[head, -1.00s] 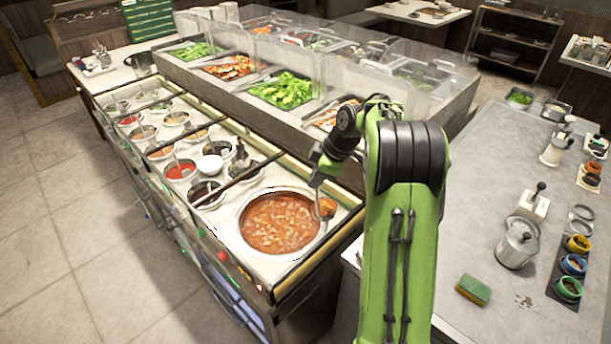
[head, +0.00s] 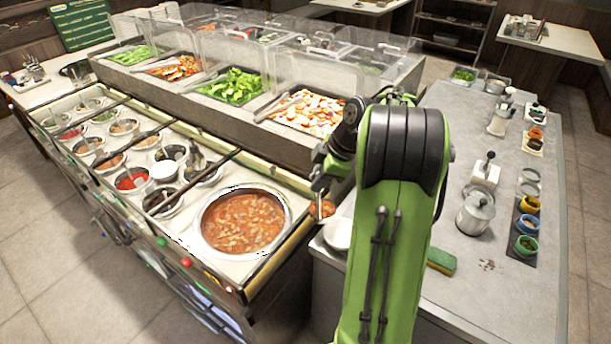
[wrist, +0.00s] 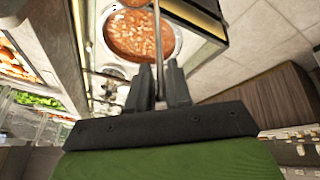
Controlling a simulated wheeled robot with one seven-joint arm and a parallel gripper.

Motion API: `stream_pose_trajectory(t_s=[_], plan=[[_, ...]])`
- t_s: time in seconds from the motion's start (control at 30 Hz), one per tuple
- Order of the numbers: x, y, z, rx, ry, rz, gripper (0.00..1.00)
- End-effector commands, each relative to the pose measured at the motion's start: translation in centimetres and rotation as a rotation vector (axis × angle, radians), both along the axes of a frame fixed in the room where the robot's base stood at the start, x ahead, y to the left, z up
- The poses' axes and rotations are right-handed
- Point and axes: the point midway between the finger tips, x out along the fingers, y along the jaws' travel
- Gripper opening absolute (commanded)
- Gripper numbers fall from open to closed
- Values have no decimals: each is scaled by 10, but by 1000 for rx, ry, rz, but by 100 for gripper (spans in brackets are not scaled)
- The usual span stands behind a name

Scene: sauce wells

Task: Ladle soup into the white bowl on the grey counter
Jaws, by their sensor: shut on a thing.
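The soup pot (head: 243,222) is sunk in the sauce station and full of reddish-brown soup with pale chunks. It also shows in the wrist view (wrist: 135,35). My gripper (head: 322,180) is shut on the ladle's thin handle, which also shows in the wrist view (wrist: 158,40) between my fingers (wrist: 160,88). The ladle's scoop (head: 323,209) hangs below my gripper, holding orange-brown soup, to the right of the pot past the station's edge. The white bowl (head: 338,236) stands on the grey counter (head: 480,300), partly hidden by my green arm. The scoop is just left of and above it.
Several sauce wells (head: 131,179) line the station left of the pot. Clear guards and food trays (head: 232,86) stand behind.

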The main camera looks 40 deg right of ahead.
Motion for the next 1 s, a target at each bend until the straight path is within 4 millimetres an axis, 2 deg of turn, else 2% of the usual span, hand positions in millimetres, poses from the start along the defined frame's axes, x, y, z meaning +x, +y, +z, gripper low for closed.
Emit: stream_pose_trajectory(t_s=[0.5,1.0], plan=[[-50,-34,1,-1,-1,-2,0],[-65,-23,-15,-72,-98,0,0]])
